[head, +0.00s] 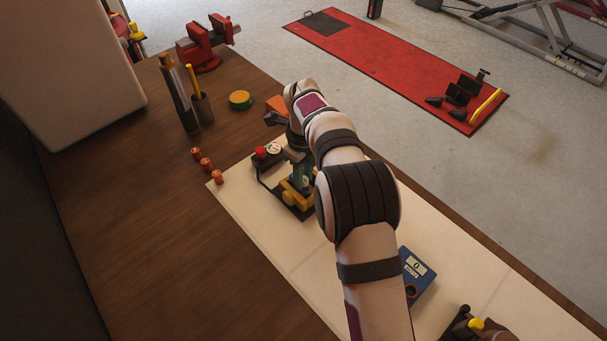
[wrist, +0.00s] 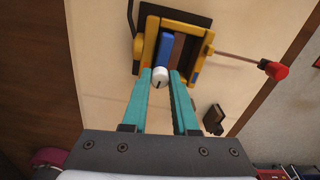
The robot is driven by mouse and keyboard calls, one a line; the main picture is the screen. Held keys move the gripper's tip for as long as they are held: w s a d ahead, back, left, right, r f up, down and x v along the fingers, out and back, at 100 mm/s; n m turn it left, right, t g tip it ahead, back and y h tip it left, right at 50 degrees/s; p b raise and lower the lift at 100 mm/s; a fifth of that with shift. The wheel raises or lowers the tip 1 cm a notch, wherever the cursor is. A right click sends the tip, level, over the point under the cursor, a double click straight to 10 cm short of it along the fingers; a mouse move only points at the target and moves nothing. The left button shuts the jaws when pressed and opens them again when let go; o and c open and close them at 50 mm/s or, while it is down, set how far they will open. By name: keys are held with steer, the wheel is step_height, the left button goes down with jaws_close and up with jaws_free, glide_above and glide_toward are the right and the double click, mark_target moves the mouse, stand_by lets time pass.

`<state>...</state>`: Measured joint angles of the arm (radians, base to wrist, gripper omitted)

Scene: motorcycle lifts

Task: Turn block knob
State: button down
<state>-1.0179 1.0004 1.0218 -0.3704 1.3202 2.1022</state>
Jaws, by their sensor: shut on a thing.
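In the wrist view, the block (wrist: 187,42) is a yellow frame on a black base with blue and brown parts between its sides. A white round knob (wrist: 160,77) with a dark line on its face sits at the block's near end. My gripper (wrist: 160,76) has its two teal fingers closed on either side of the knob. In the head view, the block's yellow parts (head: 289,198) show on the pale mat, left of my arm. My arm hides much of the block and the knob there.
A rod with a red end (wrist: 276,70) sticks out from the block. A blue box with a display (head: 415,275) stands on the pale mat (head: 262,217).

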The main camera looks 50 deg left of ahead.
steer(key=shift+m, duration=0.4)
steer(key=c, duration=0.7)
jaws_free()
step_height(320, 180, up, 16)
steer(key=shift+f, duration=0.1)
